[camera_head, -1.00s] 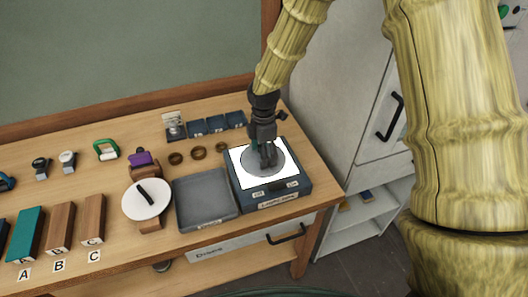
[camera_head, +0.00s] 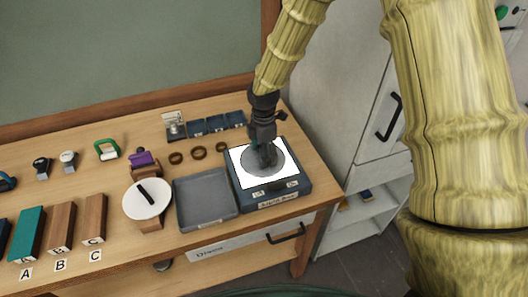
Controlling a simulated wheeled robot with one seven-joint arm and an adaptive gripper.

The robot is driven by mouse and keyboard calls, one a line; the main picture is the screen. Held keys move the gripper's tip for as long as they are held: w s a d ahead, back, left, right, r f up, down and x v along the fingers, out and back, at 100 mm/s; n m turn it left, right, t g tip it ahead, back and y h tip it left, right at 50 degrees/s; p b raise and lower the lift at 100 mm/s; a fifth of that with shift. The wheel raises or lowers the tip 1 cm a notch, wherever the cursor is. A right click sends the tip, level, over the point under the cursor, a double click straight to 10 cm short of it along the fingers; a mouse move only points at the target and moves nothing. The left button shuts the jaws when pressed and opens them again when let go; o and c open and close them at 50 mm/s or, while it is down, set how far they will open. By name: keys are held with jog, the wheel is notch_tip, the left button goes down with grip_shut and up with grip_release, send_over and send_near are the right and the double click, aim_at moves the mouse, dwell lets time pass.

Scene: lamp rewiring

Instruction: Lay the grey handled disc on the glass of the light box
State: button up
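The light box (camera_head: 291,192) is a dark blue box at the right end of the bench, with a bright white glass top (camera_head: 240,154). The grey disc (camera_head: 253,164) is at the glass and looks flat on it, with white showing around it. My gripper (camera_head: 265,160) points down over the middle of the disc. Its fingers hide the disc's handle, and I cannot make out whether they are closed on it.
A grey tray (camera_head: 236,203) stands just left of the light box. A white round plate with a black handle (camera_head: 147,197) is left of that. A grey cabinet (camera_head: 337,90) is to the right.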

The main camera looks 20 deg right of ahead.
jog(key=shift+f, duration=0.3)
dwell(0.5)
jog(key=o, duration=1.2)
jog(key=shift+o, duration=0.9)
jog(key=shift+r, duration=0.15)
jog(key=shift+r+p, duration=3.15)
jog(key=shift+r, duration=0.7)
